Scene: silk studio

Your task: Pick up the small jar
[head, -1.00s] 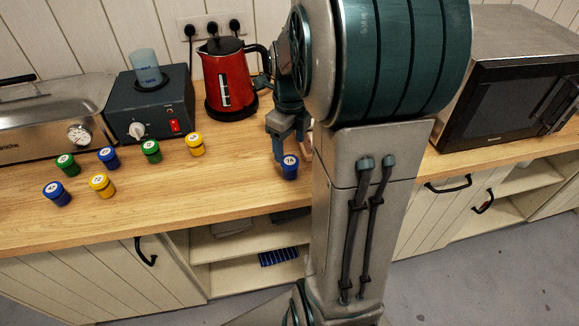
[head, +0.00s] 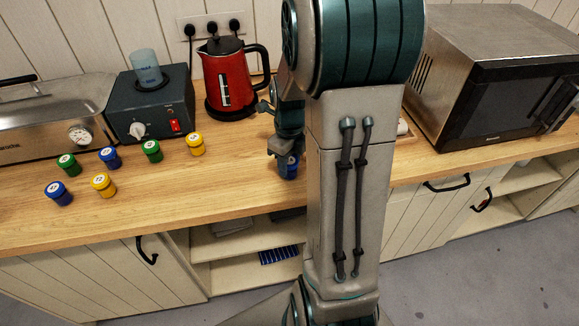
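Several small jars with blue, green and yellow lids stand on the wooden counter (head: 225,180). A blue jar (head: 290,171) stands apart from the others near the front edge, just left of my arm. My gripper (head: 284,156) points down at this jar and covers much of its top. The fingers are partly hidden, so I cannot tell whether they grip it. To the left stand a yellow jar (head: 196,144), green jars (head: 152,151) (head: 68,165), blue jars (head: 110,157) (head: 58,193) and another yellow jar (head: 103,185).
A red kettle (head: 228,80) stands behind my gripper. A dark heater box (head: 150,105) with a pale blue cup (head: 147,68) and a steel appliance (head: 50,120) are at the back left. A microwave (head: 495,85) fills the right. The counter between the left jars and my gripper is clear.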

